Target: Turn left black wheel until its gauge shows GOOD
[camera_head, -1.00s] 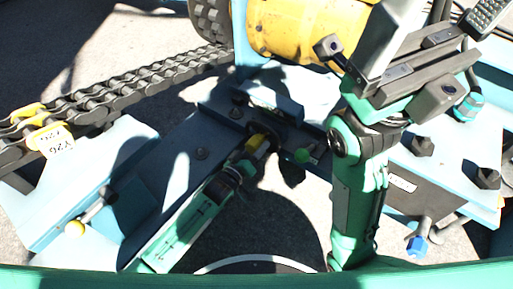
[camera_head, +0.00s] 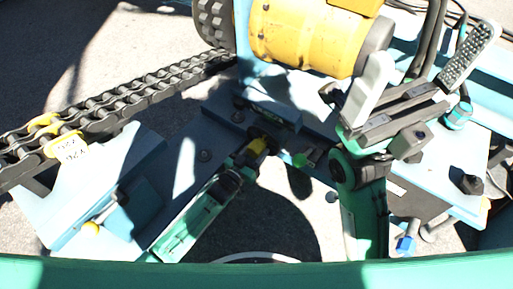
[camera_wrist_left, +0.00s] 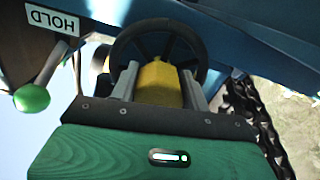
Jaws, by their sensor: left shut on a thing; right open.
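The left black wheel (camera_wrist_left: 196,50) is a dark spoked ring with a yellow middle part (camera_wrist_left: 160,84), in the left wrist view. My left gripper (camera_wrist_left: 158,88) is shut on that yellow part, with one grey finger on each side. In the head view my left gripper (camera_head: 258,146) reaches the wheel from below left and mostly hides it. No gauge reading can be made out in either view. My right gripper (camera_head: 420,72) is open and empty, raised above the blue frame at the right, its two fingers wide apart.
A green-knobbed lever (camera_wrist_left: 32,98) stands beside a HOLD plate (camera_wrist_left: 53,20); its green knob (camera_head: 300,160) lies just right of my left gripper. A heavy chain (camera_head: 130,95) runs at left, a yellow drum (camera_head: 305,40) behind. A blue-tipped bolt (camera_head: 405,244) shows lower right.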

